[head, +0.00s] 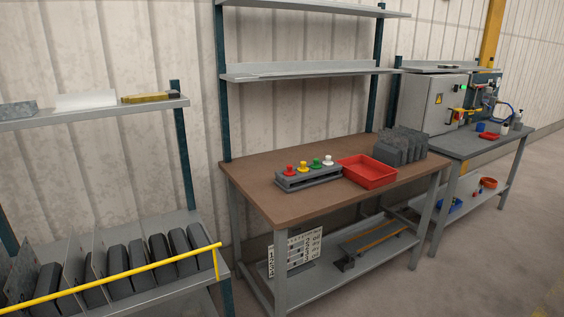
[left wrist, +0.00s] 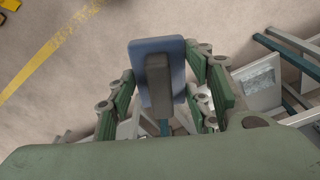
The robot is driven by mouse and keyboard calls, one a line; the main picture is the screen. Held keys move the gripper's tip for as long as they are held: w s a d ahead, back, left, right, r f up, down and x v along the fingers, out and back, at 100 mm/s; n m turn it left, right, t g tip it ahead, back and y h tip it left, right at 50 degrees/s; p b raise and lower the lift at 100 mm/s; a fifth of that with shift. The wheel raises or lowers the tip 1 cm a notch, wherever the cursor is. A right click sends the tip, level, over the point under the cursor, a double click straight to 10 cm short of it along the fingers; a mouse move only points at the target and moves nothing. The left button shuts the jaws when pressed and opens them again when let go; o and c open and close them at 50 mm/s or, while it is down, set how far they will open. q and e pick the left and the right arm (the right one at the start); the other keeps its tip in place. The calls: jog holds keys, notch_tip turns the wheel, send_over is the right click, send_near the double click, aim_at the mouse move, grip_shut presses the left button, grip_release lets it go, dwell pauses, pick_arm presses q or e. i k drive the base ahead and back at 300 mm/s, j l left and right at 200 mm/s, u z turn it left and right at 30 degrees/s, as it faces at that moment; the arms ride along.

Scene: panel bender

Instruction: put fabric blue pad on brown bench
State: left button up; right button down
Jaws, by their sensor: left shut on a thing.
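The blue fabric pad (left wrist: 137,72) shows in the left wrist view as a flat rectangle with a dark grey block, like a handle, on its near face. My left gripper (left wrist: 160,82), with green fingers, is shut on it and holds it above the floor. The brown bench (head: 262,190) stands in the middle of the head view. Neither the pad nor any gripper shows in the head view. My right gripper is in neither view.
On the bench are a grey stand with coloured knobs (head: 308,180), a red tray (head: 368,172) and dark grey upright plates (head: 400,147). The bench's front left is clear. A shelf rack with a yellow rail (head: 120,275) stands left. A grey table (head: 465,147) stands right.

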aim_at(301, 202)
jog(key=i+l+u, duration=0.1)
jog(key=i+l, duration=0.4)
jog(key=i+l+u, duration=0.15)
jog(key=i+l, duration=0.4)
jog(key=i+l+u, duration=0.1)
jog(key=i+l, duration=0.4)
jog(key=l, duration=0.15)
